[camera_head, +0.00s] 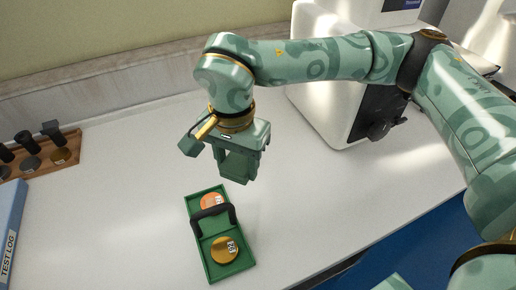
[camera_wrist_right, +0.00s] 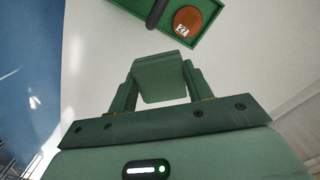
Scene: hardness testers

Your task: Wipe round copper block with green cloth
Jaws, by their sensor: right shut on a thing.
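A green tray (camera_head: 208,272) with a black arched handle (camera_head: 214,211) lies on the white bench. The round copper block (camera_head: 211,200), with a small label, sits in its far compartment, partly behind the handle. It also shows in the right wrist view (camera_wrist_right: 187,20). A round brass-coloured block (camera_head: 224,250) sits in the near compartment. My right gripper (camera_head: 238,172) is above the bench, just beyond and to the right of the tray's far end. It is shut on a folded green cloth (camera_wrist_right: 160,78), held apart from the copper block. My left gripper is out of view.
A white tester machine (camera_head: 325,100) stands at the back, behind my right arm. A wooden rack (camera_head: 62,155) with black-handled pieces and a blue TEST LOG binder (camera_head: 10,225) are at the left. The bench (camera_head: 120,200) is clear between the binder and the tray.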

